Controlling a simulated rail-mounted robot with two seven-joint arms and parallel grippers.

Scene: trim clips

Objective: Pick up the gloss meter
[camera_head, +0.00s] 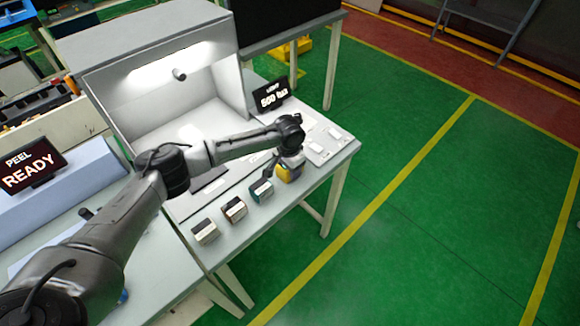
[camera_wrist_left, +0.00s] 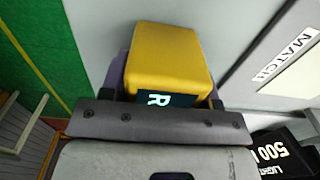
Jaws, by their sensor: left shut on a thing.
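A yellow block-shaped meter (camera_head: 287,175) with a dark display stands at the right end of a row of small devices on the front of the bench. In the left wrist view the yellow meter (camera_wrist_left: 168,58) fills the space between my fingers, and a letter R shows on its dark display. My left gripper (camera_head: 284,162) reaches down over it and is shut on it. From these views I cannot tell whether it is clear of the bench. No label names it as the gloss meter. My right gripper is not in view.
A teal-topped device (camera_head: 262,190), a brown-topped one (camera_head: 234,210) and a beige one (camera_head: 205,232) stand in a row to the left. A lit light booth (camera_head: 160,70) stands behind, with a "500 lux" sign (camera_head: 270,96) beside it. The bench's right edge is close.

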